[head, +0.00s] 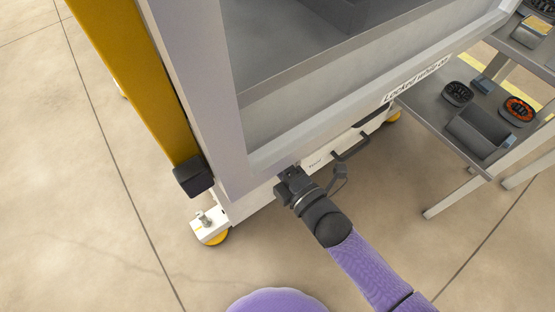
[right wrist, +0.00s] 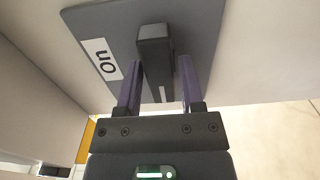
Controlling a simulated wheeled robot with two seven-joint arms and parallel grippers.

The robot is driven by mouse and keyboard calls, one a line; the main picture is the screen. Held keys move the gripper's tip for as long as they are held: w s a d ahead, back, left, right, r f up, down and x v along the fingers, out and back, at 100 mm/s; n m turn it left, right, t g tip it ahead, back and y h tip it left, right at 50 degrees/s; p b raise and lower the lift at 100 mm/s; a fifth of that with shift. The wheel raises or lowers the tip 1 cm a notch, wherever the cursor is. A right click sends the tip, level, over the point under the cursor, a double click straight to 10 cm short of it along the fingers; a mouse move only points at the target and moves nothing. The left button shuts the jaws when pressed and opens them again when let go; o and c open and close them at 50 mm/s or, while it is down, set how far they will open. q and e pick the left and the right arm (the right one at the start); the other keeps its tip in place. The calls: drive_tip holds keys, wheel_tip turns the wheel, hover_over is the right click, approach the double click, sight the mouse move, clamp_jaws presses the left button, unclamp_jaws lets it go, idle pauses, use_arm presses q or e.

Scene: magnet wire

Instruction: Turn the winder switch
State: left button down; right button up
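The winder switch shows in the right wrist view as a dark bar handle (right wrist: 155,48) on a grey plate (right wrist: 200,22). A white "On" label (right wrist: 101,60) is on the plate, left of the handle. My right gripper (right wrist: 160,65) has its two purple fingers on either side of the handle, with narrow gaps seeming to show. In the head view my right gripper (head: 285,180) is against the low front of the winder cabinet (head: 262,208) and hides the switch. My left gripper is not in view.
A label reading "Locked while on" (head: 416,79) is on the frame above. A grey shelf cart (head: 430,108) with several parts stands at right. The floor at left is clear.

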clamp_jaws()
